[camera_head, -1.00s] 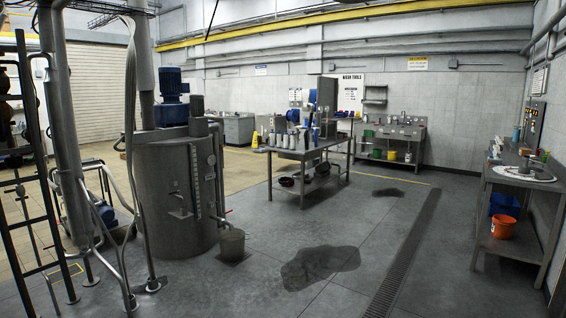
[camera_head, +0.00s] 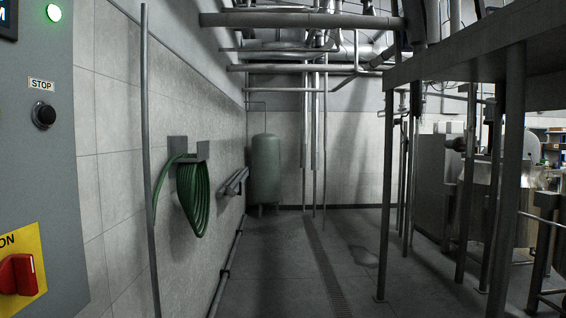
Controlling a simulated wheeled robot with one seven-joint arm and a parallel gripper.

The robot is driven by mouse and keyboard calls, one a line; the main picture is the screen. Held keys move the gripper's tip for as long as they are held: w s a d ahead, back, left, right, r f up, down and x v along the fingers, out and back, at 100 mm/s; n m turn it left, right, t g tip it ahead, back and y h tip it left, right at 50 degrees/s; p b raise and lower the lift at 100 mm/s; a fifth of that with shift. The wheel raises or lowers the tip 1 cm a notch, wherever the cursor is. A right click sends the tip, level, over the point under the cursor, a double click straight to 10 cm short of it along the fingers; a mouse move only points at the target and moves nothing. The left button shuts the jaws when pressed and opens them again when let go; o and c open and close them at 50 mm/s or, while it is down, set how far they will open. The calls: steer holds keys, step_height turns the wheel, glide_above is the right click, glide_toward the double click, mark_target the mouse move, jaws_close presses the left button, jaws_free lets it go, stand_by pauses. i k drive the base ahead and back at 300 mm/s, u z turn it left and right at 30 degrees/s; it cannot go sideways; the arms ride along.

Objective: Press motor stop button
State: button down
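A black round push button (camera_head: 44,115) sits on a grey control panel (camera_head: 45,180) at the left edge of the head view. A small label reading "STOP" (camera_head: 41,84) is just above it. A green lamp (camera_head: 54,13) is lit near the panel's top. A red rotary switch (camera_head: 18,274) on a yellow plate is at the panel's lower part, with "ON" partly visible. The panel is cut off by the left edge, so whether it belongs to a motor is not shown. My gripper is not in view.
A vertical pipe (camera_head: 148,160) stands right of the panel. A green hose (camera_head: 192,195) hangs on the wall beyond it. A green tank (camera_head: 264,172) stands at the back. The aisle floor (camera_head: 290,265) is clear. A steel platform frame (camera_head: 510,170) fills the right.

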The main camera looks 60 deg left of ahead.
mark_target(47, 116)
steer(key=u, duration=3.85)
